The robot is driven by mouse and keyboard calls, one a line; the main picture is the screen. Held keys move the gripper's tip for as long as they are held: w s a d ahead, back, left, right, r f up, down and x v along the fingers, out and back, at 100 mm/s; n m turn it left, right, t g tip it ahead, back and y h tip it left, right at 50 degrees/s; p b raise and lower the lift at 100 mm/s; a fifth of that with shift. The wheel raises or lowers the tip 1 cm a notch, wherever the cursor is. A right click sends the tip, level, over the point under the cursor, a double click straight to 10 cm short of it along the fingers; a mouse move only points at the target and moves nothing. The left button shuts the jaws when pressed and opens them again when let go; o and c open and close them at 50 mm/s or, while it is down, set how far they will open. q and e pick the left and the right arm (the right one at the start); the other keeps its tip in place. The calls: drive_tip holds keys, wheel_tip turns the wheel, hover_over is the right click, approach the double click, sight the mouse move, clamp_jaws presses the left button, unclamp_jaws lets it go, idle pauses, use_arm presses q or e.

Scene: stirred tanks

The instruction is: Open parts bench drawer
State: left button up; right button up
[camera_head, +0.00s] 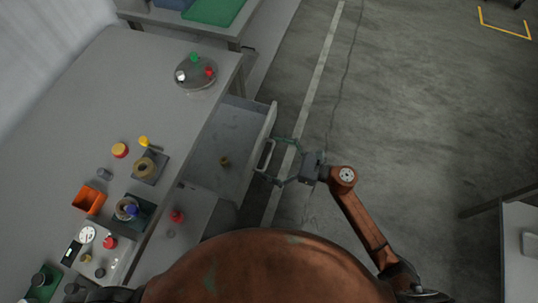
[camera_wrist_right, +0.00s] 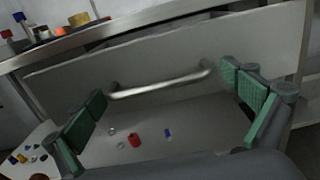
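The parts bench (camera_head: 105,80) runs along the left in the head view. In the wrist view, the fingers (camera_wrist_right: 168,105) stand at either side of the handle, with nothing gripped. My left gripper is not in view.
The bench top holds a round tray (camera_head: 196,74), an orange bin (camera_head: 89,200), a yellow-red jar (camera_head: 120,150) and a gauge (camera_head: 87,234). Another bench (camera_head: 180,18) stands at the top. A grey table (camera_head: 520,250) is at lower right. The floor right of the drawer is clear.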

drive_tip(key=shift+d, duration=0.1)
drive_tip(key=v, duration=1.2)
idle(0.4)
